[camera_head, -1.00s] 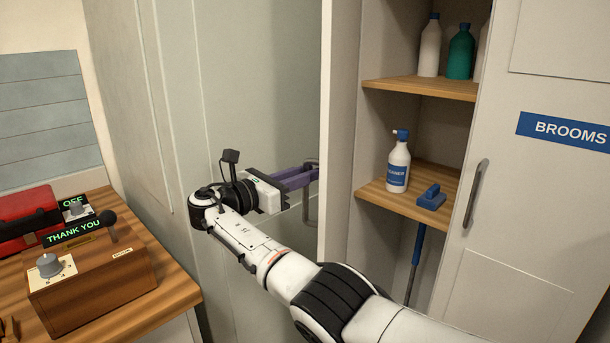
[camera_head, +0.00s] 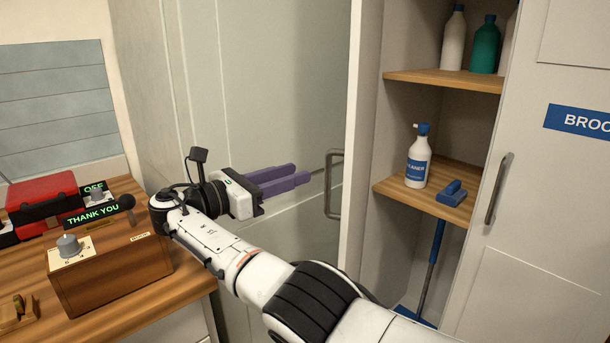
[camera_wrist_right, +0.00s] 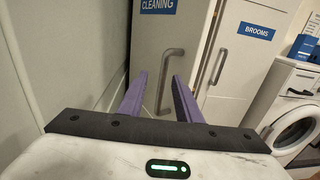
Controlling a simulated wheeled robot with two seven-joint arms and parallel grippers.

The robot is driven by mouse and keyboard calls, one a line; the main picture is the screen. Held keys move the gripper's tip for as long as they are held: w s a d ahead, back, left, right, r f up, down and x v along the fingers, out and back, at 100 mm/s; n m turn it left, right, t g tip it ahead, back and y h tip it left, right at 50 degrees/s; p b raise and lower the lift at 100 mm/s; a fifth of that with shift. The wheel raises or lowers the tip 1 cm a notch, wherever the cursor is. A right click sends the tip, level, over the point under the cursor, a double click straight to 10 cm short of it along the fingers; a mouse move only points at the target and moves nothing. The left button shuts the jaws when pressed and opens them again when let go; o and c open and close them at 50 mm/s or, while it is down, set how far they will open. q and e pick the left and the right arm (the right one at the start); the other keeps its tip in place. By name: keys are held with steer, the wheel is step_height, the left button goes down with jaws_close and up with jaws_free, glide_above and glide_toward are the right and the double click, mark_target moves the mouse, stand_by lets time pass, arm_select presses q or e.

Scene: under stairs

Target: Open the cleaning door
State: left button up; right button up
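The cleaning door (camera_head: 290,110) stands open, its pale face turned left and its edge beside the exposed shelves. Its grey bar handle (camera_head: 335,185) is near that edge. In the right wrist view the blue CLEANING sign (camera_wrist_right: 158,5) is at the top and the handle (camera_wrist_right: 167,80) is below it. My right gripper (camera_head: 303,174) has purple fingers spread and empty, left of the handle and apart from it. In the right wrist view the handle appears between and beyond the fingertips (camera_wrist_right: 160,78). My left gripper is not in view.
Inside the cupboard are shelves (camera_head: 440,80) with bottles, a cleaner spray bottle (camera_head: 418,160) and a blue-handled tool (camera_head: 431,260). The BROOMS door (camera_head: 540,190) is shut at right. A wooden counter (camera_head: 165,275) with a control box stands at left. A washing machine (camera_wrist_right: 298,120) is at far right.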

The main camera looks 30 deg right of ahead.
steer(key=shift+s+a, duration=0.1)
steer(key=shift+a, duration=0.2)
